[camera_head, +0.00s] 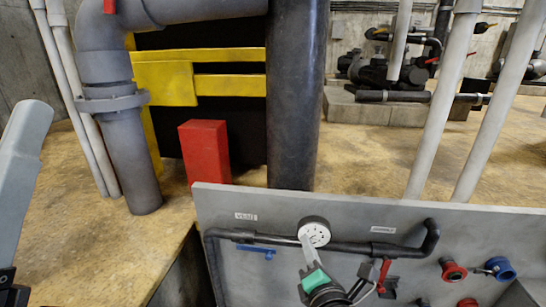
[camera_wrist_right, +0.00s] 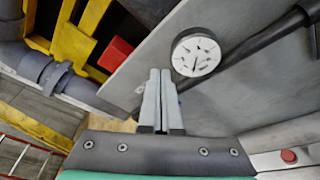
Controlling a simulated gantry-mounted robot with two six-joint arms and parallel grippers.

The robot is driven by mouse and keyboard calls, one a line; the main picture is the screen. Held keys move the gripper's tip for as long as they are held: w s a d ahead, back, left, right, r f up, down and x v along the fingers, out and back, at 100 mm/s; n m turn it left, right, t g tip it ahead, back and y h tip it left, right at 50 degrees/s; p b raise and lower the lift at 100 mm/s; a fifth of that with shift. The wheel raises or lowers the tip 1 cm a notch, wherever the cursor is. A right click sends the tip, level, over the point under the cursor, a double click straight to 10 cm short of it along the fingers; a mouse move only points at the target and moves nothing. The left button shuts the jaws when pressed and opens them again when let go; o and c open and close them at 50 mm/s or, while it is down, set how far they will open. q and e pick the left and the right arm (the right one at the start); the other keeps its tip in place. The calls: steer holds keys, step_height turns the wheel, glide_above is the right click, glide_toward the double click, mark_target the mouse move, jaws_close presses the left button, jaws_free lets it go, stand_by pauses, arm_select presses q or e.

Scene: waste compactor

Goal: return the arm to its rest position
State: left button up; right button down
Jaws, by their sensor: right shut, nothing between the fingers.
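My right gripper (camera_head: 306,240) reaches up from the bottom of the head view, its grey fingers in front of the upright panel, just below the white round gauge (camera_head: 314,226). In the right wrist view the two fingers (camera_wrist_right: 160,72) lie side by side, shut and empty. The gauge (camera_wrist_right: 195,52) stands just right of the fingertips there; I cannot tell whether they touch. At the left edge of the head view, a pale grey part of my left arm (camera_head: 22,160) with a black base shows. Its fingertips cannot be made out.
The grey panel (camera_head: 400,222) carries a dark pipe (camera_head: 345,247), a blue lever (camera_head: 258,251), a red lever (camera_head: 384,272), and red (camera_head: 452,271) and blue (camera_head: 500,268) knobs. A red box (camera_head: 205,152), thick pipes (camera_head: 132,165) and a dark column (camera_head: 297,95) stand behind.

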steer(key=s+d+r+m+t, duration=0.2)
steer(key=d+r+m, duration=0.1)
steer(key=r, duration=0.4)
steer(key=s+d+r+m+t+h, duration=0.1)
steer(key=s+d+r+m+t, duration=0.15)
steer(key=r, duration=0.45)
steer(key=s+d+r+m+t, duration=0.2)
steer(key=s+d+r+m, duration=0.15)
steer(key=r, duration=0.45)
steer(key=s+d+r+m+t+y, duration=0.1)
steer(key=s+r+m+t, duration=0.3)
steer(key=s+r+m, duration=0.7)
steer(key=s+m, duration=0.2)
steer(key=m, duration=0.4)
steer(key=shift+s+d+t, duration=0.25)
steer(key=shift+t, duration=0.1)
